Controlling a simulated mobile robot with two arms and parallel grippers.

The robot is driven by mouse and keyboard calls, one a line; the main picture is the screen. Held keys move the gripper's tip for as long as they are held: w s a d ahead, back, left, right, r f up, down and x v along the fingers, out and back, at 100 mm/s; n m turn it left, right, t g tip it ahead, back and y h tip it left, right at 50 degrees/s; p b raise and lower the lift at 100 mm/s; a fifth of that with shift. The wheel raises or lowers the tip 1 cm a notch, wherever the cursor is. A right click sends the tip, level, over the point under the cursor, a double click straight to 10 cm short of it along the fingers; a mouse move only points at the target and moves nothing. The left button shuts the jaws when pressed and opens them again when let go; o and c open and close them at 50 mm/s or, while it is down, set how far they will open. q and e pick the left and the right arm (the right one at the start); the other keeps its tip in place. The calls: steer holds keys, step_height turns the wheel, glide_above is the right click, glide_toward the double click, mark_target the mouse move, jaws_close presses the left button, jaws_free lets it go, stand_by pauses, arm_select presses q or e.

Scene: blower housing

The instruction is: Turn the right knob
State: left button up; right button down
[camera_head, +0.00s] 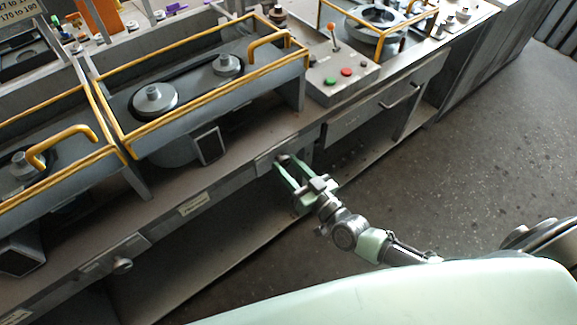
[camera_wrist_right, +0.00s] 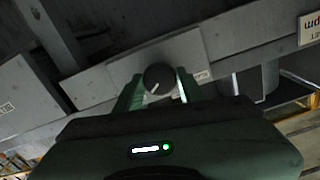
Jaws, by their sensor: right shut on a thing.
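The right knob (camera_wrist_right: 158,77) is a dark round knob with a light pointer line, set on a grey metal plate on the bench front. In the head view the knob (camera_head: 283,159) is small and partly hidden by the fingers. My right gripper (camera_head: 287,171) reaches it from the front, with its two green fingers around it. In the wrist view the right gripper's fingers (camera_wrist_right: 159,85) stand on either side of the knob, shut on it. Another knob (camera_head: 122,265) sits on a plate farther left along the bench front. My left gripper is not in view.
Yellow-railed housings (camera_head: 215,70) stand on the bench above the knobs. A control box (camera_head: 338,76) with red and green buttons and a lever stands right of them. A drawer (camera_head: 385,100) is below it. The floor (camera_head: 480,150) in front is clear.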

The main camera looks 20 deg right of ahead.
steer(key=m+b, duration=0.1)
steer(key=m, duration=0.4)
steer(key=shift+m+b, duration=0.55)
steer(key=shift+m, duration=1.85)
steer(key=c, duration=0.9)
jaws_free()
steer(key=b+v, duration=0.1)
steer(key=v, duration=0.6)
steer(key=shift+s+d, duration=0.2)
steer(key=shift+s, duration=0.15)
